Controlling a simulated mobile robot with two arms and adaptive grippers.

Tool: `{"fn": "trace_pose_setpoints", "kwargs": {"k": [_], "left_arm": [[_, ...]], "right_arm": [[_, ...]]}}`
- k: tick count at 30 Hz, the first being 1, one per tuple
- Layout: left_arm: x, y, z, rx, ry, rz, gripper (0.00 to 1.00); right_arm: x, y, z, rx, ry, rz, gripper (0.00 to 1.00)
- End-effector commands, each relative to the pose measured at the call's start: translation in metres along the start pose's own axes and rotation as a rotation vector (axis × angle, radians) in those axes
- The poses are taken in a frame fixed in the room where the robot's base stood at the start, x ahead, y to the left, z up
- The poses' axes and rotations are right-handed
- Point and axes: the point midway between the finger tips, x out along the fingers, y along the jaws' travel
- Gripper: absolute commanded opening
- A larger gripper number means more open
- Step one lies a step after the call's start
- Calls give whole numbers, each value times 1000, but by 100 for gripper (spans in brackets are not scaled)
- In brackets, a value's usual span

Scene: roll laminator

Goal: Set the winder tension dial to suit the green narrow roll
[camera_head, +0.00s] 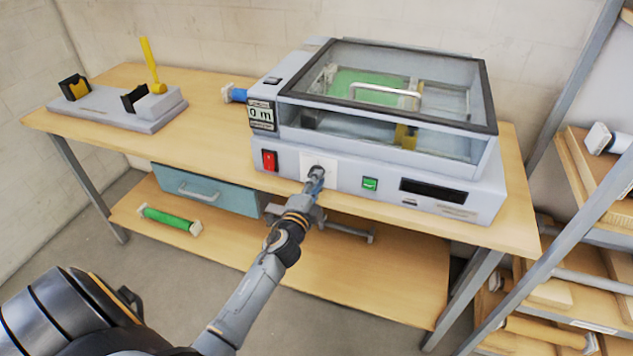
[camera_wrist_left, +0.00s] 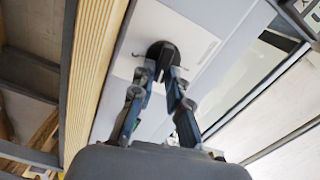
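The dark winder tension dial (camera_head: 318,171) sits on a white plate on the laminator's (camera_head: 340,160) front face. In the left wrist view the dial (camera_wrist_left: 160,50) is a dark round knob with a raised grip. My left gripper (camera_head: 315,182) is at the dial, and its two fingertips (camera_wrist_left: 167,72) close on either side of the raised grip. The fingers hide part of the dial, and its setting cannot be read. A green roll (camera_head: 170,219) with pale ends lies on the lower shelf. Green material (camera_head: 365,84) shows under the clear lid. My right gripper is not in view.
The front face also has a red switch (camera_head: 269,160), a green button (camera_head: 370,184) and a dark slot. A display (camera_head: 260,113) reads 0 m. A grey stand (camera_head: 120,112) with a yellow lever is at the left. A rack (camera_head: 570,110) stands close on the right.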

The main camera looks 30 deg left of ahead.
Motion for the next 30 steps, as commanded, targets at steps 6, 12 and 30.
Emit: {"fn": "trace_pose_setpoints", "kwargs": {"k": [6, 12, 30], "left_arm": [[0, 0, 0, -1, 0, 0, 35], [-2, 0, 0, -1, 0, 0, 35], [-107, 1, 0, -3, -1, 2, 35]], "right_arm": [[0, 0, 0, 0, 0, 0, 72], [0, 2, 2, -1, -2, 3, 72], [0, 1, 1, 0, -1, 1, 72]]}}
